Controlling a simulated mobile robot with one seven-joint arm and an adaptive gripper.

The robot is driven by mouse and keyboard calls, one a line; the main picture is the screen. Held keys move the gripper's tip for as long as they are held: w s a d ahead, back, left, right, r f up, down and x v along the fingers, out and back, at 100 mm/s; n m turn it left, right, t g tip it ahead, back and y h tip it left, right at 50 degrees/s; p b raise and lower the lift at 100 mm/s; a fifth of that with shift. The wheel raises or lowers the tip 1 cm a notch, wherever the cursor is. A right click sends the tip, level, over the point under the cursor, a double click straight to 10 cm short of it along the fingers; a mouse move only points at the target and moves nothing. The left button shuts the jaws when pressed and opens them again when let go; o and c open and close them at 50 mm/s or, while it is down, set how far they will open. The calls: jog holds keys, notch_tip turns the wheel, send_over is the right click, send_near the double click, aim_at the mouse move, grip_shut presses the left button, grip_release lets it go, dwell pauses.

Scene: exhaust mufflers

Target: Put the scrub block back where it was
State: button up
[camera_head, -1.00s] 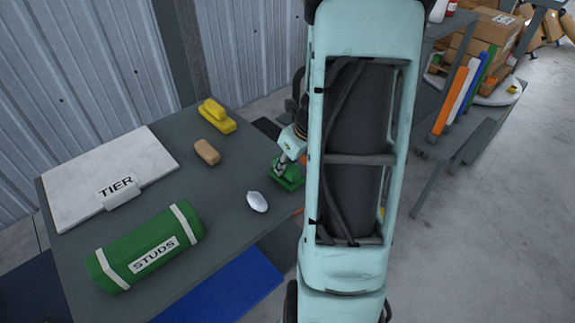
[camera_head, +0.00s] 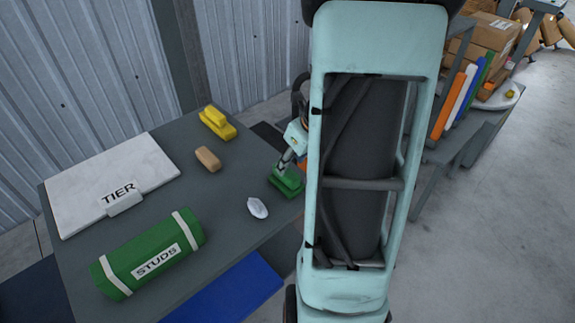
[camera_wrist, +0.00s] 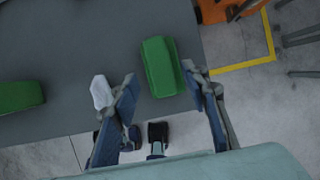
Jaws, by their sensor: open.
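A green block (camera_head: 287,181) with a stepped top, which looks like the scrub block, rests on the grey table (camera_head: 235,185) near its right edge. My gripper (camera_head: 284,165) is just above it, open. In the wrist view the green block (camera_wrist: 160,67) lies between and beyond the two spread fingers (camera_wrist: 158,76), with grey table visible on both sides of it. I cannot tell the exact height gap. A yellow block of similar shape (camera_head: 217,123) and a tan block (camera_head: 208,159) stand farther back on the table.
A small white object (camera_head: 257,208) lies left of the green block, close to my left finger in the wrist view. A green STUDS roll (camera_head: 150,254), a white TIER board (camera_head: 95,190) and a blue mat (camera_head: 230,290) are at left and front. A shelf with boxes (camera_head: 490,45) stands right.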

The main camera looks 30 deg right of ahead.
jog(key=p+v, duration=0.1)
jog(key=v, duration=0.5)
dwell(0.4)
